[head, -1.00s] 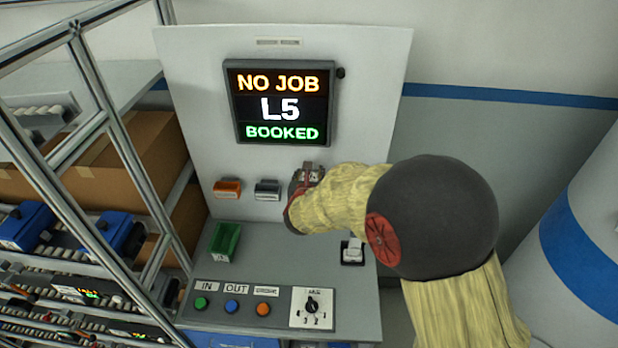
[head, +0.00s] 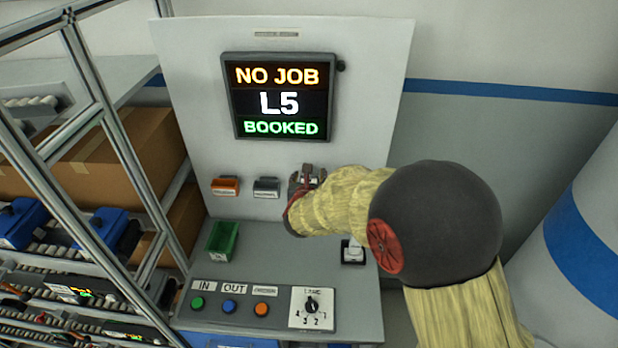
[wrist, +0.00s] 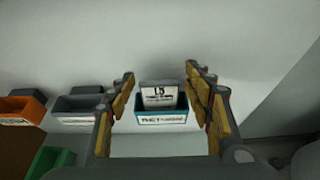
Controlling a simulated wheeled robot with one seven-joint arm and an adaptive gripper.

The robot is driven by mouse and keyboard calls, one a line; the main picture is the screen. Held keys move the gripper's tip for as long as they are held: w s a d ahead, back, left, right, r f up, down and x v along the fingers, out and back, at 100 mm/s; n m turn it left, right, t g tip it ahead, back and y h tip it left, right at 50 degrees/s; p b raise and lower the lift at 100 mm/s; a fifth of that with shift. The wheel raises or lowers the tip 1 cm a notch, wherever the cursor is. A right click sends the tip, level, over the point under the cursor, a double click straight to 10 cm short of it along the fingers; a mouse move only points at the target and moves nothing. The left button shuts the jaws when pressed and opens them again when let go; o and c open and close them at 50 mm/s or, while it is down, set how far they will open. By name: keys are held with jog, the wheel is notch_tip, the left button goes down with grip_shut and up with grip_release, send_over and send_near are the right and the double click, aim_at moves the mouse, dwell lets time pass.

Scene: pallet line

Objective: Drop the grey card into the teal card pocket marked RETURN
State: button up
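The teal card pocket (wrist: 162,121), with a white label reading RETURN, is fixed to the pale panel in the wrist view. The grey card (wrist: 158,93) stands in it, its upper part and white L5 label showing above the rim and its lower end hidden. My gripper (wrist: 160,72) is open, with one finger left and one right of the card and a visible gap on each side. In the head view my gripper (head: 306,174) is at the panel below the screen, and it and my arm hide the pocket and card.
An orange pocket (head: 226,187) and a grey pocket (head: 267,188) are on the panel to the left. A green bin (head: 222,240) stands on the console, with buttons and a dial (head: 312,304) in front. The screen (head: 281,100) reads NO JOB, L5, BOOKED.

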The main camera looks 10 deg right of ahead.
jog(key=shift+o, duration=1)
jog(key=v, duration=1.2)
jog(key=s+d+f+m+g+h+b, duration=0.15)
jog(key=s+d+m+g, duration=0.3)
jog(key=s+m, duration=0.45)
jog(key=s+d+f+m+g+h+b, duration=0.1)
jog(key=s+d+f+m+g, duration=0.3)
jog(key=s+m, duration=0.5)
jog(key=s+a+r+m+y+b, duration=0.1)
jog(key=s+a+m+y+b, duration=0.1)
jog(key=m, duration=0.5)
jog(key=s+a+r+m+t+y+b, duration=0.1)
jog(key=s+a+m+y+b, duration=0.1)
jog(key=s+m+y+b, duration=0.2)
jog(key=shift+s+a+m+y+b, duration=0.35)
jog(key=shift+s+m+b, duration=1.15)
jog(key=shift+s, duration=0.85)
